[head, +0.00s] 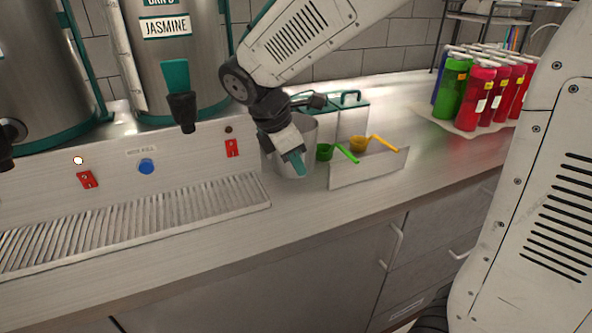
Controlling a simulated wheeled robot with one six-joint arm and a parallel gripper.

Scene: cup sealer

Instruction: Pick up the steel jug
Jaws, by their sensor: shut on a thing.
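The steel jug (309,137) stands upright on the counter, just right of the drip tray. It is a plain grey cylinder, partly hidden behind my gripper. My gripper (297,164) reaches down from above at the jug's near side, with its teal fingertips against the jug. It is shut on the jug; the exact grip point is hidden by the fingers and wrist. The jug appears to rest on the counter.
A green scoop (325,152) and a yellow scoop (358,144) sit close right of the jug, behind a low metal panel (368,167). Tea urns (155,60) stand left above the drip tray (140,222). Red and green bottles (481,95) stand back right. The front counter strip is clear.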

